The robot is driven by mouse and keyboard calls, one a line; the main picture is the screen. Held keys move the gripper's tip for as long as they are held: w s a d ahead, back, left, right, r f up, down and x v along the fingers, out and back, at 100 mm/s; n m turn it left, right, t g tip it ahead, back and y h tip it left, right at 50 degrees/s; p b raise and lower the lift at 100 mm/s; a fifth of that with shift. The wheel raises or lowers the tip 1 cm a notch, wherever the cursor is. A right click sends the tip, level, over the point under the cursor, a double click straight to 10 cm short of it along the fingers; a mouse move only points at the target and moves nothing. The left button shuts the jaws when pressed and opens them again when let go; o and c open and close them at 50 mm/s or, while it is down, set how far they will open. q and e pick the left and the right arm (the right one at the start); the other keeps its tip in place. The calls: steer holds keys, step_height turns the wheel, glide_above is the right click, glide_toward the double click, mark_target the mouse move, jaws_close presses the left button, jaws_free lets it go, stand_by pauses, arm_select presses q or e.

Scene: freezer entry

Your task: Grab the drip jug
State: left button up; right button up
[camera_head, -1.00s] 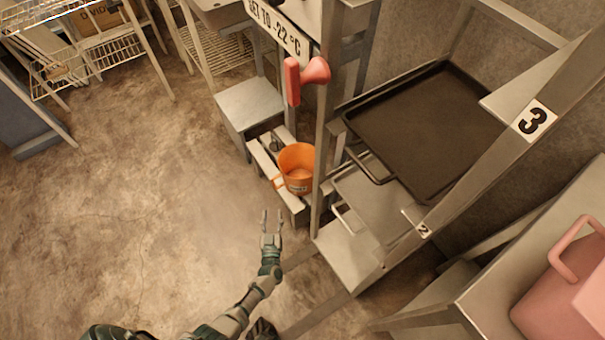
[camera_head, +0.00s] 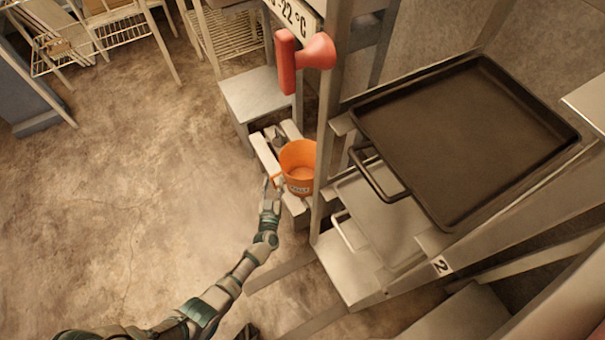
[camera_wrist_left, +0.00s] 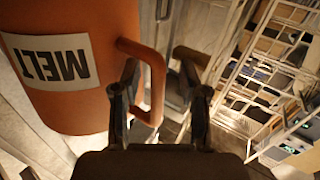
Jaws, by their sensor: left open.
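The drip jug is an orange jug (camera_head: 298,168) on a low pale slatted stand beside the metal rack post. In the left wrist view the jug (camera_wrist_left: 85,25) fills the left side, with a white MELT label upside down and its handle (camera_wrist_left: 157,85) facing my gripper. My left gripper (camera_head: 271,190) is open at the handle side of the jug. In the left wrist view the handle's outer bar shows between the two fingers (camera_wrist_left: 162,75), with one finger overlapping the handle's opening. Whether either finger touches the handle I cannot tell. My right gripper is not in view.
The slatted stand (camera_head: 264,155) adjoins a grey step (camera_head: 256,94). A rack with a dark tray (camera_head: 460,135) and lower shelves stands to the right. A red horn-shaped thing (camera_head: 303,58) is above the jug. Open floor (camera_head: 130,190) lies to the left.

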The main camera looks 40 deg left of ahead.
arm_select(q)
steer(key=shift+d+r, duration=0.15)
jaws_close()
